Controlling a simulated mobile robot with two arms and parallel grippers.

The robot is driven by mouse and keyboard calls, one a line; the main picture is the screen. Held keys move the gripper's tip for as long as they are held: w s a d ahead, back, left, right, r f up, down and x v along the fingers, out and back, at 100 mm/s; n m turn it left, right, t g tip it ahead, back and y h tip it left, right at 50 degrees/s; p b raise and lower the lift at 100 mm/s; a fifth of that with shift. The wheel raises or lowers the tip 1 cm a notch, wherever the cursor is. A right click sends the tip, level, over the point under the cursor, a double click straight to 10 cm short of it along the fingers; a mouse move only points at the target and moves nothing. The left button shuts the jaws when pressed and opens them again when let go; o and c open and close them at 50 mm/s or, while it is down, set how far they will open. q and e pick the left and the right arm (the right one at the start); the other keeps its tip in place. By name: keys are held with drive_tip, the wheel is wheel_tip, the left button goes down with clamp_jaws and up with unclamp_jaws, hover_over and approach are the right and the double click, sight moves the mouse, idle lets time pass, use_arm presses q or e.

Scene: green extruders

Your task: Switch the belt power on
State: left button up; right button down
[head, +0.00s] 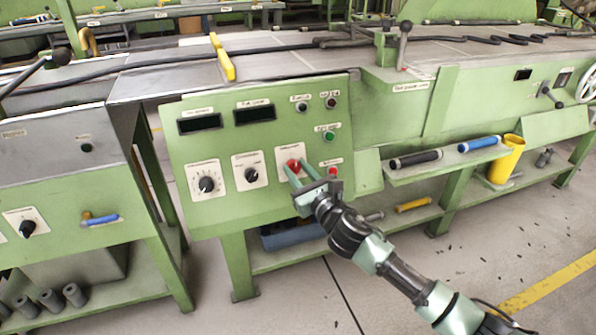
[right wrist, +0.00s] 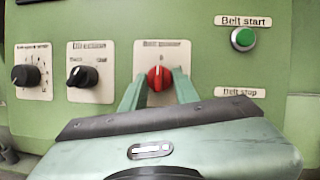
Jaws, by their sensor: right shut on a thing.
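A red rotary knob (head: 293,165) sits on a pale label plate on the green control panel (head: 240,110). In the right wrist view the same red knob (right wrist: 160,78) shows between my fingers, with a light mark upright on it. My right gripper (head: 300,172) reaches up from the lower right and is shut on the red knob, one finger on each side. Its fingers (right wrist: 158,88) hide the lower part of the plate. My left gripper is not in view.
Black knobs (head: 206,184) (head: 251,175) are left of the red one. A green "Belt start" button (right wrist: 243,38) is to the right, above a "Belt stop" label (right wrist: 241,92). A red button (head: 333,171) is close to my right gripper. A lever (head: 403,45) stands above.

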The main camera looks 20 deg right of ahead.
drive_tip(key=shift+m+h, duration=0.3)
drive_tip(key=shift+m, duration=0.1)
drive_tip(key=m, duration=0.1)
drive_tip(key=m+h, duration=0.1)
drive_tip(key=m, duration=0.2)
drive_tip(key=shift+a+h+p, duration=0.25)
drive_tip(key=shift+h+p, duration=0.05)
drive_tip(key=shift+p, duration=0.1)
drive_tip(key=m+h+p, duration=0.1)
drive_tip(key=m+h, duration=0.1)
drive_tip(key=m, duration=0.2)
drive_tip(key=shift+a+r+m, duration=0.1)
drive_tip(key=shift+r+m, duration=0.05)
drive_tip(key=shift+m, duration=0.15)
drive_tip(key=m+h+p, duration=0.1)
drive_tip(key=m+h, duration=0.1)
drive_tip(key=m, duration=0.2)
drive_tip(key=shift+g+p, duration=0.4)
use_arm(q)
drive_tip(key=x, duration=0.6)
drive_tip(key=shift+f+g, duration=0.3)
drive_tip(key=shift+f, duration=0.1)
use_arm(e)
drive_tip(key=shift+a+m, duration=0.1)
drive_tip(key=shift+m, duration=0.9)
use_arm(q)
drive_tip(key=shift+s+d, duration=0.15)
use_arm(e)
drive_tip(key=c, duration=1.1)
unclamp_jaws()
